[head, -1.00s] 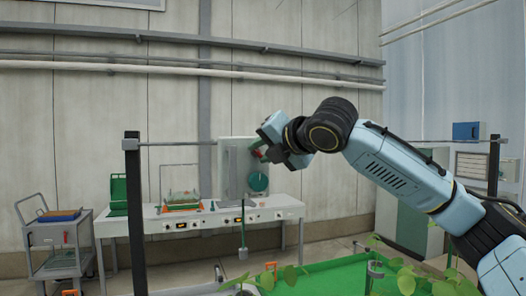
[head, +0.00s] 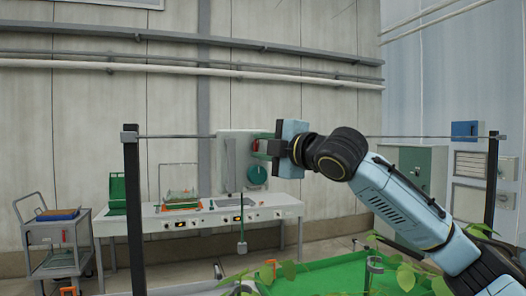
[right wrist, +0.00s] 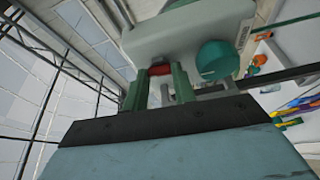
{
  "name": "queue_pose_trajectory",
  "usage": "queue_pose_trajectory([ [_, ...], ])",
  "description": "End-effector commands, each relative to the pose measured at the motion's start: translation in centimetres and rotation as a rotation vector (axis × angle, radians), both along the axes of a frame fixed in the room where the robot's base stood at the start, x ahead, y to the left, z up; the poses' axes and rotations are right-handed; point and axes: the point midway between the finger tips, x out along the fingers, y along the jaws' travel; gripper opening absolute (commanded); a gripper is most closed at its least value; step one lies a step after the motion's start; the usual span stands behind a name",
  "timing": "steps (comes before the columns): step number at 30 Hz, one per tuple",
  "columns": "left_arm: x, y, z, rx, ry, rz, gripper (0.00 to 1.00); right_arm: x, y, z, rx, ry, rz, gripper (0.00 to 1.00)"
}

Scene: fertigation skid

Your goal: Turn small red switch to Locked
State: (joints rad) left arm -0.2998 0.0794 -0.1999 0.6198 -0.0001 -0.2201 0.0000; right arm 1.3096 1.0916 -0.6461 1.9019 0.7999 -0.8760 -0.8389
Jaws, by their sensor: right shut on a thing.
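The small red switch (right wrist: 159,70) sits on the face of a pale grey box (right wrist: 180,38), beside a larger round green knob (right wrist: 217,60). In the right wrist view the green fingers of my right gripper (right wrist: 159,82) are on either side of the switch and shut on it. In the head view the right gripper (head: 264,147) is at the upper right of the grey box (head: 233,150), above the green knob (head: 257,175). Its fingers mostly hide the switch there, so its setting cannot be read. My left gripper is not in view.
A dark post (head: 134,215) and thin rail stand in front. A grey cart (head: 55,245) is at left. Green leaves and a green bed (head: 325,275) lie in the foreground.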

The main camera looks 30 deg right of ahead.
Motion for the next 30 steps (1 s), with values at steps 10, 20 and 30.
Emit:
queue_pose_trajectory([
  [10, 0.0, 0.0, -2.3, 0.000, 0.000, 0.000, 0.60, 0.1, 0.2, -0.6, 0.319, -0.075, 0.003, 0.04],
  [20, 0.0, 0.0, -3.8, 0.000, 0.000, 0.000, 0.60, 0.1, 0.3, -0.7, 0.555, -0.131, 0.002, 0.04],
  [30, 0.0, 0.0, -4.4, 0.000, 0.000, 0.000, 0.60, 0.1, 0.3, -0.6, 0.671, -0.160, 0.000, 0.04],
])
